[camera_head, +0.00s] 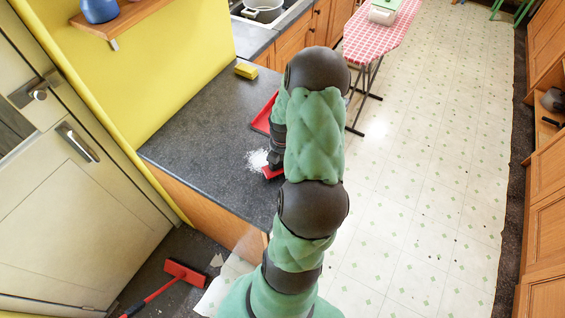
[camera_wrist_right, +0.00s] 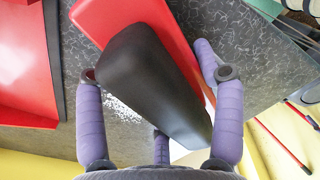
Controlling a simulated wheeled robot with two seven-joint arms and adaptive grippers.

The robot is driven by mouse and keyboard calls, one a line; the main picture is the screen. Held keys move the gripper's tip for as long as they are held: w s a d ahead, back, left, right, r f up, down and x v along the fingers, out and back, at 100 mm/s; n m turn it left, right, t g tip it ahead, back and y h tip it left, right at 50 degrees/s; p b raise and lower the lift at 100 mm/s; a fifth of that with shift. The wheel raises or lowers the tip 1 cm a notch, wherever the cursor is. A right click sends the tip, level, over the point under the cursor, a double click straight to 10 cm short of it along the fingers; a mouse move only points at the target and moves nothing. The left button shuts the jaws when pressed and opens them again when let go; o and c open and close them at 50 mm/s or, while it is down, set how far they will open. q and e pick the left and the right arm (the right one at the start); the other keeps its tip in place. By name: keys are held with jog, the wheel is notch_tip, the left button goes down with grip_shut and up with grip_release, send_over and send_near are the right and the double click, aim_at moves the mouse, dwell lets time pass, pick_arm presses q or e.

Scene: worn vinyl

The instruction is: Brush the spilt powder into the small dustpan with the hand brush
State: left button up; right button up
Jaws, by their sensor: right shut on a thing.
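My right gripper (camera_wrist_right: 158,76) is shut on the hand brush, with purple fingers on both sides of its black handle (camera_wrist_right: 150,75). The brush has a red head (camera_wrist_right: 140,18); in the head view a red end (camera_head: 271,172) shows at the powder's edge. The spilt white powder (camera_head: 257,159) lies on the dark counter and shows partly behind the handle in the wrist view (camera_wrist_right: 122,108). The small red dustpan (camera_head: 263,117) lies on the counter beyond the powder, partly hidden by my arm; it also shows in the wrist view (camera_wrist_right: 22,60). My left gripper is out of view.
A yellow sponge (camera_head: 246,71) lies at the back of the grey counter (camera_head: 200,125). An ironing board (camera_head: 378,35) stands beyond. A red broom (camera_head: 183,272) is on the floor by the door.

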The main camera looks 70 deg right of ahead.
aim_at(249, 153)
jog(key=shift+f, duration=0.35)
dwell(0.5)
jog(key=shift+w+d+b, duration=0.15)
jog(key=shift+w+b, duration=0.1)
jog(key=shift+w, duration=1)
jog(key=shift+w+d+b, duration=0.1)
jog(key=shift+w+b, duration=0.1)
jog(key=shift+w, duration=1)
jog(key=shift+w+d, duration=0.15)
jog(key=shift+w, duration=1.1)
jog(key=shift+w+d, duration=0.1)
jog(key=shift+w, duration=1.1)
jog(key=shift+w, duration=0.1)
jog(key=shift+w+d+b, duration=0.15)
jog(key=shift+w, duration=1.05)
jog(key=shift+w+d+b, duration=0.1)
jog(key=shift+w+b, duration=0.05)
jog(key=shift+w, duration=1)
